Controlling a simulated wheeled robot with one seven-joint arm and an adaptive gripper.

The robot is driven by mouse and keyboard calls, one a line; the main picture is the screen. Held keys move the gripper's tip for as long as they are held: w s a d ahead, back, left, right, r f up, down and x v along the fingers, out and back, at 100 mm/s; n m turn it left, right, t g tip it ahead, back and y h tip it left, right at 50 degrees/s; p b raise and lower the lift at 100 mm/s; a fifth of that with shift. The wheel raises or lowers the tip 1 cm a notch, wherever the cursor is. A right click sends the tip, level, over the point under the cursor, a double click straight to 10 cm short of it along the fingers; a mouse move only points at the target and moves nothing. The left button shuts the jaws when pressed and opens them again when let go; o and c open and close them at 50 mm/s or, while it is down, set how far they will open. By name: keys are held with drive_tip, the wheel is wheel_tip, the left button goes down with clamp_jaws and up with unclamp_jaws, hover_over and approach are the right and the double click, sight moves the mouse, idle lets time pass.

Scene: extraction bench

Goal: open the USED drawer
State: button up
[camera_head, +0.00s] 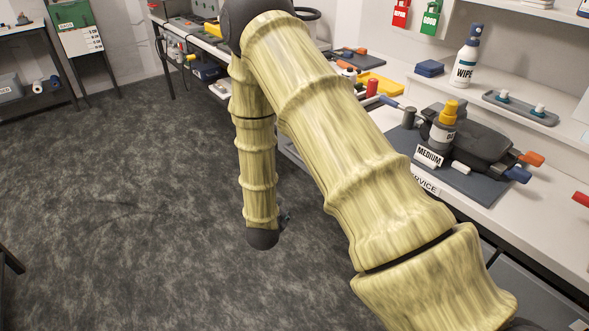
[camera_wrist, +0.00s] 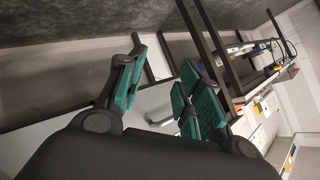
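I cannot read a USED label in either view, so I cannot tell which front is the USED drawer. In the wrist view my gripper (camera_wrist: 165,82) has its green-padded fingers spread apart. A pale surface (camera_wrist: 158,104) shows behind the gap between them, with no clear contact. Pale fronts under a bench (camera_wrist: 259,137) lie to the right of the fingers, with small marks too small to read. In the head view my arm covers much of the bench front, and my fingers cannot be made out.
The bench carries a grey mat (camera_head: 480,185) with a dark device, a MEDIUM card (camera_head: 429,156) and a yellow-capped bottle (camera_head: 443,125). A WIPE bottle (camera_head: 466,62) stands behind. A SERVICE label (camera_head: 424,185) is on the bench edge. The dark floor (camera_head: 120,200) at left is clear.

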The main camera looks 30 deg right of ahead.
drive_tip(key=w+d+r+m+g+h+b, duration=0.1)
drive_tip(key=w+d+r+m+h+b, duration=0.7)
drive_tip(key=w+m+b, duration=0.55)
drive_tip(key=shift+m+y, duration=0.4)
drive_tip(key=shift+m, duration=0.15)
drive_tip(key=d, duration=0.3)
drive_tip(key=w+d, duration=0.1)
drive_tip(key=d, duration=0.2)
drive_tip(key=w+d+f, duration=0.1)
drive_tip(key=d, duration=0.2)
clamp_jaws()
